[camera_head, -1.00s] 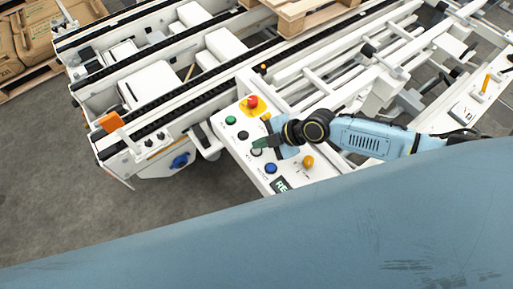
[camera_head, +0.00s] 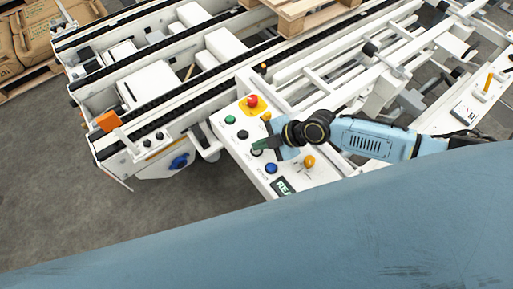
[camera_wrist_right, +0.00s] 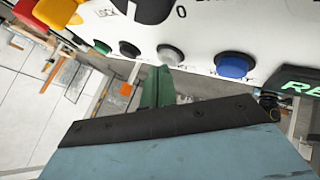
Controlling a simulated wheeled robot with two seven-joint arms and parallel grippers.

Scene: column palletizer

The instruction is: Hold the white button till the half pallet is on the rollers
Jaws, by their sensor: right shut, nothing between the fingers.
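The white button (camera_wrist_right: 171,55) is in the row on the control panel's face in the right wrist view, between a black button and a blue one. In the head view my right gripper hides most of it. My right gripper (camera_head: 262,145) is shut and empty. Its green fingertips (camera_wrist_right: 160,72) reach the white button's lower edge; I cannot tell how far it is pressed. A wooden pallet (camera_head: 297,12) shows at the top edge of the head view, cut off by the frame. My left gripper is out of view.
The panel (camera_head: 236,149) also carries a red stop button (camera_head: 252,101), a green button (camera_head: 230,120), a blue button (camera_head: 271,168) and a yellow-orange knob (camera_head: 309,161). White conveyor frames with black chains (camera_head: 160,92) fill the back. Brown sacks (camera_head: 38,32) stand at upper left.

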